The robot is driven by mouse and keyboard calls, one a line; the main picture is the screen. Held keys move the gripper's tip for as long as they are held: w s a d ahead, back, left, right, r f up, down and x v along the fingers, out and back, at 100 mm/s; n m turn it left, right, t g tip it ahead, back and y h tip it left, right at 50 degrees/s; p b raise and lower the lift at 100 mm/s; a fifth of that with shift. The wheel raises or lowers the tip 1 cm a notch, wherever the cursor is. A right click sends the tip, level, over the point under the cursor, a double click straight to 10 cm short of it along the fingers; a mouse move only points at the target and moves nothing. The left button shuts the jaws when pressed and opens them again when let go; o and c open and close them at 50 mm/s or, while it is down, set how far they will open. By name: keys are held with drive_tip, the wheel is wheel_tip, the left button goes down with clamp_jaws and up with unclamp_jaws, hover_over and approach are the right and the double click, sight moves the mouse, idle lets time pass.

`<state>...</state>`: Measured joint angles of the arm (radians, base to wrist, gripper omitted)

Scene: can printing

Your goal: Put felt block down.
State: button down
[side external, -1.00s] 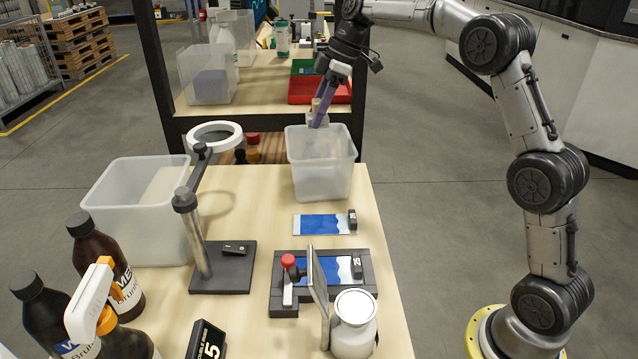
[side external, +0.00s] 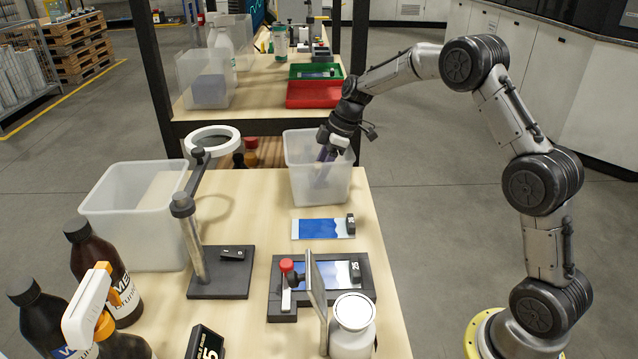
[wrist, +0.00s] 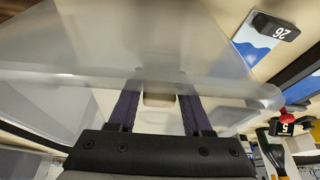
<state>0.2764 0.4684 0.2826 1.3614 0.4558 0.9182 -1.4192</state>
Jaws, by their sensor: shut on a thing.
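My gripper (side external: 323,168) is inside the translucent white bin (side external: 320,194) at the far right end of the table, pointing down, its purple fingers blurred behind the wall. In the wrist view the two purple fingers of my gripper (wrist: 158,92) are on either side of a small beige piece, the felt block (wrist: 159,99). The fingers are shut on it. The bin wall hazes much of that view, and I cannot tell whether the block touches the bin floor.
A blue-and-white printed card (side external: 320,228) and a black clamp base (side external: 322,308) lie in front of the bin. A magnifier lamp (side external: 211,140) and a larger bin (side external: 128,232) stand left. Bottles and a white jar (side external: 352,338) are near the front edge.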

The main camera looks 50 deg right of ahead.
drive_tip(key=shift+f, duration=1.5)
drive_tip(key=shift+f, duration=0.1)
drive_tip(key=c, duration=0.6)
unclamp_jaws()
